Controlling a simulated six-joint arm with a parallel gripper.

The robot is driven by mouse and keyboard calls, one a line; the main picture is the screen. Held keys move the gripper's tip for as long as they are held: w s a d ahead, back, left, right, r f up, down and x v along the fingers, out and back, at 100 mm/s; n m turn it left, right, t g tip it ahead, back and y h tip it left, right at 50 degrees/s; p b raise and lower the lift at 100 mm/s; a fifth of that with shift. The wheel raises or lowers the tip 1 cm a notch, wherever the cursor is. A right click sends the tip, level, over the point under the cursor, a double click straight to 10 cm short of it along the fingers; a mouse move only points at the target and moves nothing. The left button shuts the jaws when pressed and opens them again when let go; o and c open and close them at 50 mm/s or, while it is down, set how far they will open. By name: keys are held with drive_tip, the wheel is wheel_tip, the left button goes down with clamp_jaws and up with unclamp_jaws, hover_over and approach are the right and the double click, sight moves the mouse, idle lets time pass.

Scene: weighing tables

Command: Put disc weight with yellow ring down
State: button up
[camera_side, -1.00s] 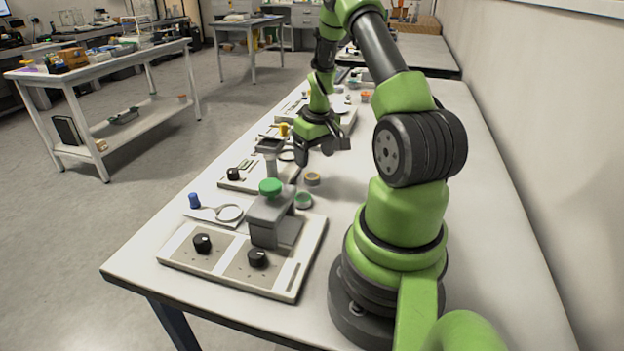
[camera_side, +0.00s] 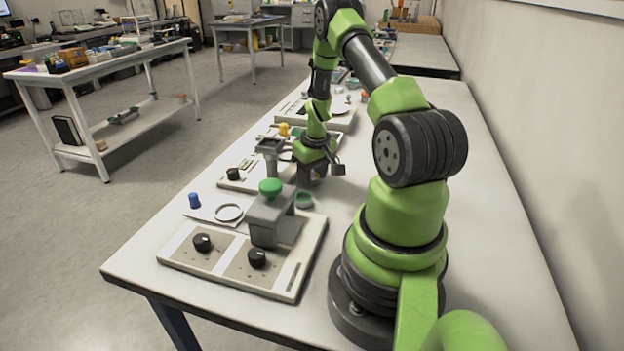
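My gripper (camera_side: 313,176) points down, low over the white table (camera_side: 420,240), just right of the grey stand on the middle board. The disc weight with yellow ring is hidden now; my gripper covers the spot where a small disc with a yellowish top lay earlier. I cannot tell whether the fingers are open, shut or around it. A similar disc with a green top (camera_side: 303,200) lies on the table, nearer the camera and slightly left of my gripper.
A pale board (camera_side: 230,268) with black knobs and a grey block (camera_side: 270,218) with a green knob (camera_side: 270,187) stands in front. More boards stand behind.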

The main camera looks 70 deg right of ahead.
drive_tip(key=shift+c, duration=0.8)
drive_tip(key=shift+r, duration=0.15)
